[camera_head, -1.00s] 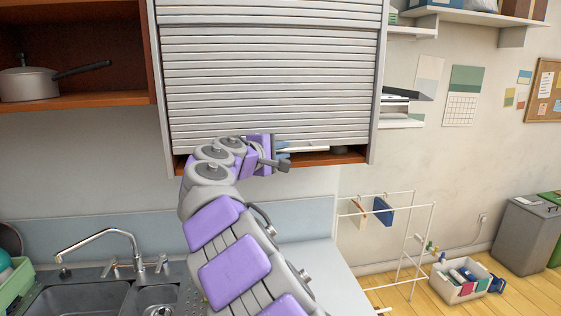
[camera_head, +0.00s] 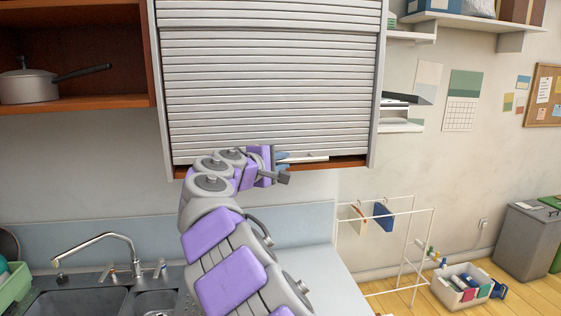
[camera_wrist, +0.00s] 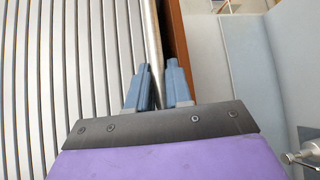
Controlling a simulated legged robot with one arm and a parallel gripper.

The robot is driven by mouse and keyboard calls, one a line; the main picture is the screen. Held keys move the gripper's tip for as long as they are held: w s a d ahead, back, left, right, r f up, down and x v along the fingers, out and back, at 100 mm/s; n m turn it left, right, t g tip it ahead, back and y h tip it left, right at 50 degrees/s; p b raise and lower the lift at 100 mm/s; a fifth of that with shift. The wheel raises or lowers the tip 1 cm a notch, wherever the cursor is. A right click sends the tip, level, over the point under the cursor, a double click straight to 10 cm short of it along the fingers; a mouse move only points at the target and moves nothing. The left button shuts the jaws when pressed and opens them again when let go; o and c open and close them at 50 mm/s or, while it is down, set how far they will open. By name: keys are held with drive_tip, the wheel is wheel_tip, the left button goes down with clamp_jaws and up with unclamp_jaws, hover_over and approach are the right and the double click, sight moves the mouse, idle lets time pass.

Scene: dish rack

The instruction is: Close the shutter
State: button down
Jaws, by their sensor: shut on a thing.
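The grey slatted shutter (camera_head: 265,95) covers nearly all of the wall cabinet's front in the head view. Its lower edge hangs slightly above the orange-brown cabinet floor (camera_head: 345,163), with a narrow gap between. My gripper (camera_head: 281,160) is at the shutter's lower edge, partly hidden by my arm. In the wrist view the slats (camera_wrist: 60,70) run down the left side. My gripper's two blue fingers (camera_wrist: 160,85) stand on either side of the shutter's pale bottom edge (camera_wrist: 152,40), shut on it. The brown cabinet floor (camera_wrist: 177,45) lies close beside that edge.
An open shelf with a pot (camera_head: 28,82) is at the left. The sink tap (camera_head: 100,240) and counter (camera_head: 318,265) lie below. A white drying rack (camera_head: 400,235) stands to the right, and the wall between is clear.

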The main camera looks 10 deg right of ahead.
drive_tip(key=shift+f+b, duration=0.4)
drive_tip(key=shift+f, duration=0.55)
drive_tip(key=c, duration=1.2)
unclamp_jaws()
drive_tip(key=shift+s+a+r, duration=0.1)
drive_tip(key=shift+s+a, duration=0.05)
drive_tip(key=shift+a, duration=0.05)
drive_tip(key=shift+o, duration=1.4)
drive_tip(key=shift+a, duration=0.1)
drive_tip(key=shift+o, duration=1.4)
drive_tip(key=shift+d, duration=0.2)
drive_tip(key=v, duration=0.8)
drive_tip(key=shift+p, duration=0.3)
